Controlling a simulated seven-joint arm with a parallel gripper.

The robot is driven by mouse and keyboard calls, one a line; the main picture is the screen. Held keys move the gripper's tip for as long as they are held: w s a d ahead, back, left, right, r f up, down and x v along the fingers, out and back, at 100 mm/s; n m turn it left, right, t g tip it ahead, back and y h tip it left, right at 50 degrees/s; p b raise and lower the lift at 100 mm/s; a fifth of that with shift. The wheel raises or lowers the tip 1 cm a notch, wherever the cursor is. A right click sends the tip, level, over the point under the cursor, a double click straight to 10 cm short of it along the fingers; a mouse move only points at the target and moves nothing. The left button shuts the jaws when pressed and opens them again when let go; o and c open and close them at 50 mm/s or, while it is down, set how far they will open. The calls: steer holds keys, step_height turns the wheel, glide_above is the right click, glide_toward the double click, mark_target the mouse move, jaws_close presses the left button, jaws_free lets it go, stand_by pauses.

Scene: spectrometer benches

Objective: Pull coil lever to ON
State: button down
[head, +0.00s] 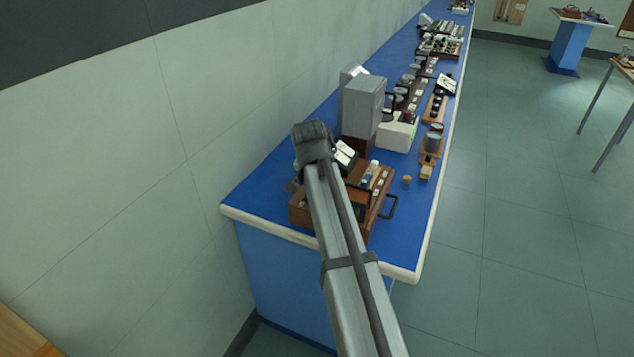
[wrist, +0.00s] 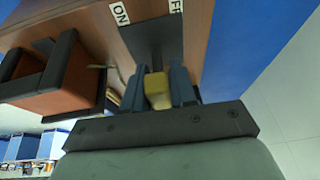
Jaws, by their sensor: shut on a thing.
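In the wrist view my gripper (wrist: 157,82) is shut on a yellow lever handle (wrist: 157,94), with one dark blue finger on each side. The handle stands in front of a black plate (wrist: 155,42) on a brown wooden panel (wrist: 100,30). A white ON label (wrist: 120,14) is to the left of the plate and a partly cut-off label ending in FF (wrist: 175,5) is to the right. I cannot tell exactly where the lever sits between them. In the head view my arm covers part of the wooden box (head: 376,208), and my gripper and the lever are hidden.
An orange-brown block with black ends (wrist: 65,75) is close left of my gripper. In the head view a grey cabinet (head: 362,105) stands behind the box. A small cork-coloured piece (head: 407,179) lies to its right. The blue bench (head: 270,190) has bare room at the near left.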

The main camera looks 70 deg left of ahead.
steer(key=shift+w+d+f+m+g+y, duration=0.1)
steer(key=shift+w+d+m+g+y, duration=0.1)
steer(key=shift+g+y, duration=0.3)
steer(key=shift+w+d+m+g+y, duration=0.1)
steer(key=shift+d+g+y, duration=0.1)
steer(key=shift+g+y, duration=0.3)
steer(key=c, duration=1)
jaws_free()
steer(key=w+v, duration=0.1)
steer(key=v, duration=1.2)
steer(key=shift+s+d+r, duration=0.2)
steer(key=shift+s+r, duration=0.2)
steer(key=shift+s, duration=0.1)
